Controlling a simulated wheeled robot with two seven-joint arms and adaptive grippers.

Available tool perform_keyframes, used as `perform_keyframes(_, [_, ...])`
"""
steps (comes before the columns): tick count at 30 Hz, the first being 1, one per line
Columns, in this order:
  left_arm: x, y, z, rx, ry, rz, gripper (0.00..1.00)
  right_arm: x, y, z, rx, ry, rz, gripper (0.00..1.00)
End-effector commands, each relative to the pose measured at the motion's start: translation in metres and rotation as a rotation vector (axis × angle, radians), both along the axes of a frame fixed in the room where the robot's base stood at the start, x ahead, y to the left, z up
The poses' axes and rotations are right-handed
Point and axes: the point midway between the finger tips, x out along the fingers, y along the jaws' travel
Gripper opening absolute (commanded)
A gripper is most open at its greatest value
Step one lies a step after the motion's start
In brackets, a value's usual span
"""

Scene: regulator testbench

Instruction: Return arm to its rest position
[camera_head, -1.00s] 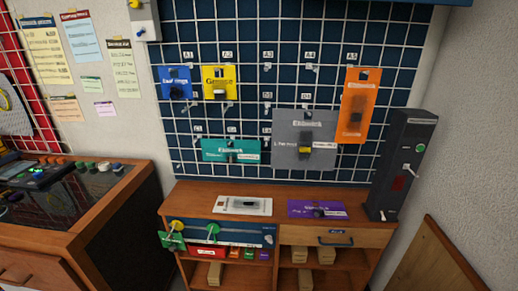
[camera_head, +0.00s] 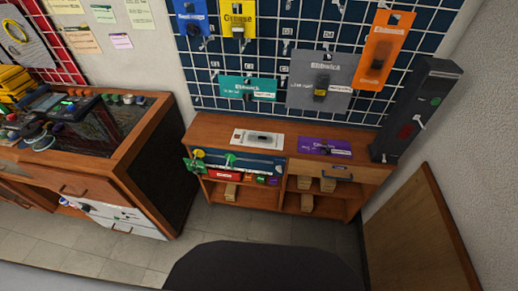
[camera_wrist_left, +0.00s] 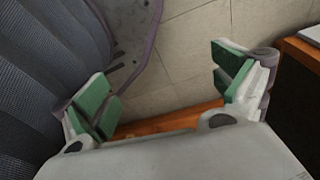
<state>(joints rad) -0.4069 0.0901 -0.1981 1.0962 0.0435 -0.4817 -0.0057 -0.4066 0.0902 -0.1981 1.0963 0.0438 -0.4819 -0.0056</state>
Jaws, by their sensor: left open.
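My left gripper (camera_wrist_left: 165,88) shows only in the left wrist view. Its two green-padded fingers stand wide apart with nothing between them. Below and between them I see beige floor tiles (camera_wrist_left: 190,55) and a strip of orange-brown wood (camera_wrist_left: 165,124). Neither arm nor gripper can be made out in the head view. My right gripper is in neither view.
A dark ribbed surface (camera_wrist_left: 45,70) lies close left of the left gripper. In the head view, a dark rounded shape (camera_head: 262,268) fills the bottom middle. A wooden cabinet (camera_head: 200,130) stands below a pegboard; a workbench (camera_head: 140,135) is left. Tiled floor (camera_head: 215,228) lies between.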

Motion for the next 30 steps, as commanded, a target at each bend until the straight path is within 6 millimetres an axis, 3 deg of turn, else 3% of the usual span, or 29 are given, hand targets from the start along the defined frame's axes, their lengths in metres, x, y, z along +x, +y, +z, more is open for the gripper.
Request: perform_keyframes(30, [-0.102, 0.038, 0.043, 0.055, 0.088, -0.022, 0.96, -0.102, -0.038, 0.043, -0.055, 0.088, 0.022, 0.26])
